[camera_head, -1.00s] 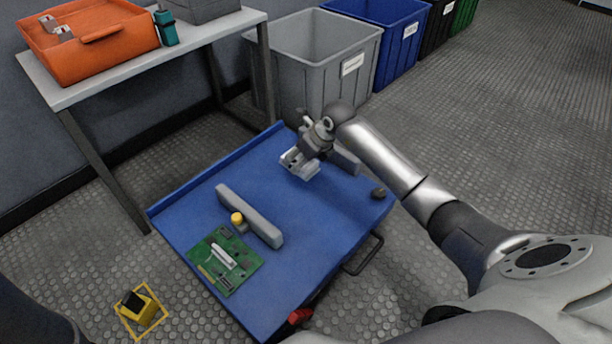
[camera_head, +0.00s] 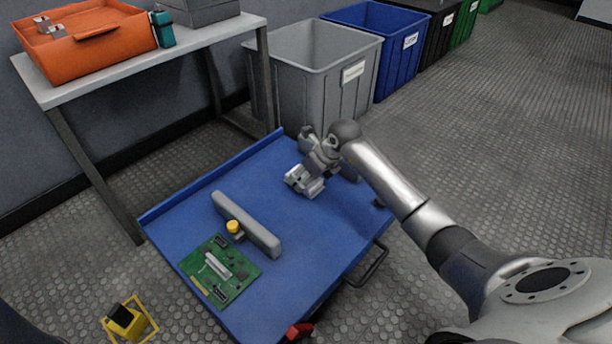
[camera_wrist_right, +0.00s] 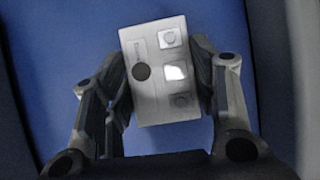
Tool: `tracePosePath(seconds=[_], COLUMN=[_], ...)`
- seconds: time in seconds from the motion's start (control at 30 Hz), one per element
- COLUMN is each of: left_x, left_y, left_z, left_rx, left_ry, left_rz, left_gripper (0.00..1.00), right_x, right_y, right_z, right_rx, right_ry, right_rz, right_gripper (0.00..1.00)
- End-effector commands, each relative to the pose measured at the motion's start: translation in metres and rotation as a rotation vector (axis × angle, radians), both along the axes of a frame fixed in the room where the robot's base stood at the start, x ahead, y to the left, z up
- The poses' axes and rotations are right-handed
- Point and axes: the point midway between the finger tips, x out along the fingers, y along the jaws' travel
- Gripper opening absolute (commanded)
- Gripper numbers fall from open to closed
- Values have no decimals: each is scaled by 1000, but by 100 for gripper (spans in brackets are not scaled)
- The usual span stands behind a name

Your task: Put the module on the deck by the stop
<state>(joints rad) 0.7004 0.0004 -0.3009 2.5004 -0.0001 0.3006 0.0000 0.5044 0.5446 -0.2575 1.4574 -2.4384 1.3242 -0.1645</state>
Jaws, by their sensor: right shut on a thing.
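A light grey module (camera_head: 303,180) is held by my right gripper (camera_head: 311,176) over the far right part of the blue deck (camera_head: 290,235). In the right wrist view the module (camera_wrist_right: 157,72) sits between the two fingers of my right gripper (camera_wrist_right: 160,90), slightly tilted. Its face shows a dark round spot and several small square features. I cannot tell whether its underside touches the deck. A grey bar, which looks like the stop (camera_head: 246,224), lies across the deck to the left of the module, apart from it. My left gripper is not in view.
A green circuit board (camera_head: 219,271) lies on the deck's near left, beside a yellow knob (camera_head: 233,227) at the bar. A grey bin (camera_head: 316,75) stands behind the deck. A table (camera_head: 135,70) holds an orange tray (camera_head: 88,42). The deck's middle is clear.

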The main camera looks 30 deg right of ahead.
Motion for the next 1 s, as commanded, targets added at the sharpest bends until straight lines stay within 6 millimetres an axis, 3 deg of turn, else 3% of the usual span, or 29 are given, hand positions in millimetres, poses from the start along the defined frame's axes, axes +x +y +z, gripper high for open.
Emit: tracePosePath(seconds=[0.03,0.17,0.57,1.0], left_x=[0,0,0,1], left_y=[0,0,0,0], left_z=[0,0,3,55], left_rx=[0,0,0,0], left_ry=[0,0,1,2], left_rz=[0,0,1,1], left_gripper=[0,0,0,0], right_x=[0,0,-1,-35], right_y=[0,0,-1,-13], right_z=[-1,-1,4,71], right_rx=[0,0,-1,-4], right_ry=[1,1,1,1], right_rz=[0,0,-1,-1], right_gripper=[57,74,75,75])
